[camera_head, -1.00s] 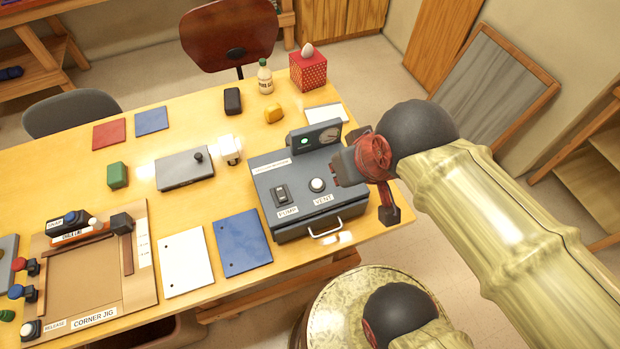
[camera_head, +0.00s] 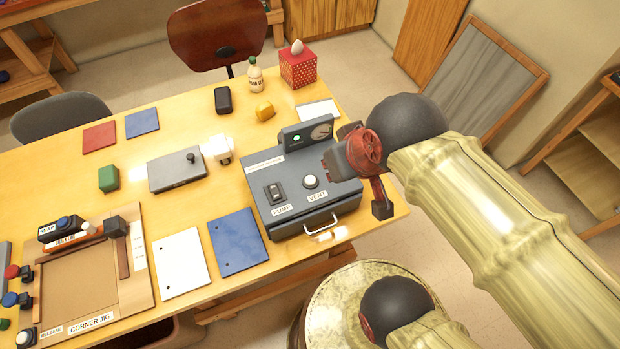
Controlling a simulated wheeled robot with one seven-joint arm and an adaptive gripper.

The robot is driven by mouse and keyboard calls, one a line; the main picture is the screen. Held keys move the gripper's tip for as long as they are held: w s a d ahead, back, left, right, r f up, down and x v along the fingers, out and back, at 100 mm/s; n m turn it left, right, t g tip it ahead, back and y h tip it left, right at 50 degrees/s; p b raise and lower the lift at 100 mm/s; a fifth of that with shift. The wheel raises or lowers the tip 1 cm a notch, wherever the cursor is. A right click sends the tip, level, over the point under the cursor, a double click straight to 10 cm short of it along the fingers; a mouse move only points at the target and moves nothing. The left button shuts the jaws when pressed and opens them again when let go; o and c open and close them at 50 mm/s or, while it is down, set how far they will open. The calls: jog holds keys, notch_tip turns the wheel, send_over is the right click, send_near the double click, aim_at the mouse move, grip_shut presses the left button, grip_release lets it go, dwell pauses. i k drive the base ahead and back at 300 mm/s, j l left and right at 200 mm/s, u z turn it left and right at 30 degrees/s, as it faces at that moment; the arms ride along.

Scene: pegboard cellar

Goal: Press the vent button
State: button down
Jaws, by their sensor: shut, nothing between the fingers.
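The vent button (camera_head: 311,181) is a round white button in a dark ring, on top of a grey control box (camera_head: 262,205) at the table's right end. A label reading VENT (camera_head: 317,197) lies in front of it. My gripper (camera_head: 331,166) is shut and empty, above the right part of the box, to the right of and a little behind the button in the picture. It appears apart from the button; its height above the box is hard to tell. The fingertips are small and partly hidden by the red wrist part.
Left of the vent button is a black PUMP rocker switch (camera_head: 274,193). A raised gauge panel (camera_head: 307,134) with a green light stands at the box's back, close to my gripper. A handle (camera_head: 321,226) is on the front. Blue (camera_head: 237,242) and white sheets lie left.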

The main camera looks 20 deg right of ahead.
aim_at(310, 180)
jog(key=k+z, duration=0.2)
jog(key=z, duration=0.15)
jog(key=k+l+z, duration=0.1)
jog(key=z, duration=0.25)
jog(key=k+l+z, duration=0.15)
jog(key=z, duration=0.2)
jog(key=k, duration=0.1)
